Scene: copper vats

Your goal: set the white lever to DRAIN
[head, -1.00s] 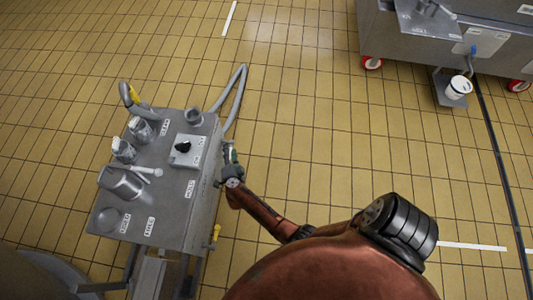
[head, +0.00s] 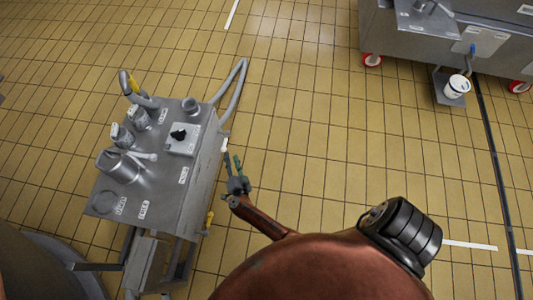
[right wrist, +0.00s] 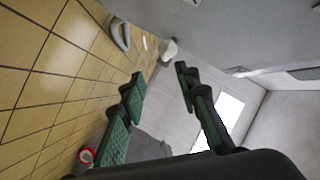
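The white lever (head: 146,156) sticks out to the right from a grey cylindrical fitting (head: 117,168) on top of the metal cart (head: 168,195). Its tip points roughly toward the HOLD label (head: 184,175). Another label (head: 162,116) lies near the back of the top, too small to read surely. My right gripper (head: 231,160) is just right of the cart's right side, apart from the lever. In the right wrist view its green-padded fingers (right wrist: 163,92) are spread with nothing between them. My left gripper is not in view.
A switch box with a black knob (head: 179,134) stands on the cart top between lever and right edge. Several upright fittings line the left side. A grey hose (head: 240,85) loops behind the cart. Tiled floor (head: 310,150) is clear to the right. A wheeled metal unit (head: 440,60) stands at the back right.

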